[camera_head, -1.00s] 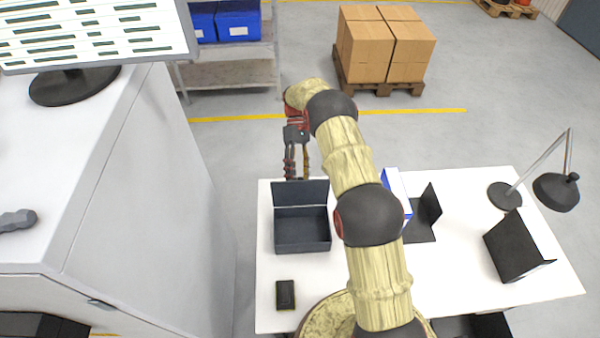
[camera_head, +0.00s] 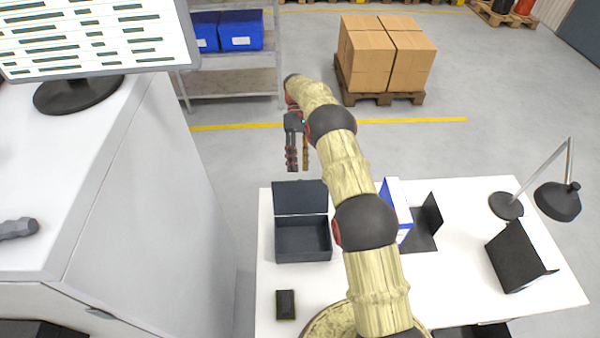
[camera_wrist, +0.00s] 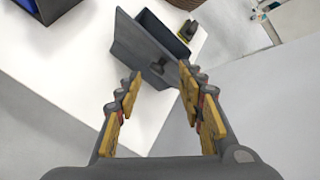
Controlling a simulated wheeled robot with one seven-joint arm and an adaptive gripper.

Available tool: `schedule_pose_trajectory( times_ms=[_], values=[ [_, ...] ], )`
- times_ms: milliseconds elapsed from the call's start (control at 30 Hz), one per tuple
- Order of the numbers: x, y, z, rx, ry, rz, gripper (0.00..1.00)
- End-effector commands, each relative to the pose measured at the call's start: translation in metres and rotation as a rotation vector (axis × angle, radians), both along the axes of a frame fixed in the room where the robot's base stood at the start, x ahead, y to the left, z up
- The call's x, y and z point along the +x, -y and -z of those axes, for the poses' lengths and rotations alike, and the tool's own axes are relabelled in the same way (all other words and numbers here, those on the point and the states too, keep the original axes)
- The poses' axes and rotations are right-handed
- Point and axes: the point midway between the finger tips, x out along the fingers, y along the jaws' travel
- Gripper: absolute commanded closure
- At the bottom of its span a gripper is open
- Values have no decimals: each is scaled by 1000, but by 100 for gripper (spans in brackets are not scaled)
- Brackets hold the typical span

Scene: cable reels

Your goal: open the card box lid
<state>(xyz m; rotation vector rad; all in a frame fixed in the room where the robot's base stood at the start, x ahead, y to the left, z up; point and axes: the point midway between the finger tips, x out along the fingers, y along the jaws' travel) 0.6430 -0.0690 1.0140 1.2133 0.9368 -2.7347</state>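The card box (camera_head: 303,243) is a dark grey, shallow open-topped box near the left back of the white table. Its lid (camera_head: 300,198) is swung up at the back edge, so the empty inside shows in the head view. In the wrist view the lid (camera_wrist: 148,50) stands ahead of the fingers, with the box (camera_wrist: 165,30) beyond it. My gripper (camera_head: 298,168) is above and behind the lid, past the table's back edge, apart from the box. Its yellow-padded fingers (camera_wrist: 157,95) are spread with nothing between them.
On the white table (camera_head: 450,285) are a small black block (camera_head: 285,305), a blue-white box (camera_head: 396,205), black angled stands (camera_head: 514,257) and a desk lamp (camera_head: 557,200). A grey cabinet (camera_head: 150,190) stands at left.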

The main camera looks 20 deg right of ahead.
Motion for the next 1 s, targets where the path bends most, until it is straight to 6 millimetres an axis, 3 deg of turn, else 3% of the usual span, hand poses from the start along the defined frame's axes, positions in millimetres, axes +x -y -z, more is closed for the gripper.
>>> schedule_pose_trajectory(
  times_ms=[333,467,633,800,1000],
  values=[
    [4,1,-4,0,0,0,61],
    [5,0,-9,-1,7,-1,68],
    [13,-2,-48,-9,60,-7,77],
    [0,-8,-96,-21,90,-15,87],
    [-14,-10,-123,-87,168,12,98]
  ],
)
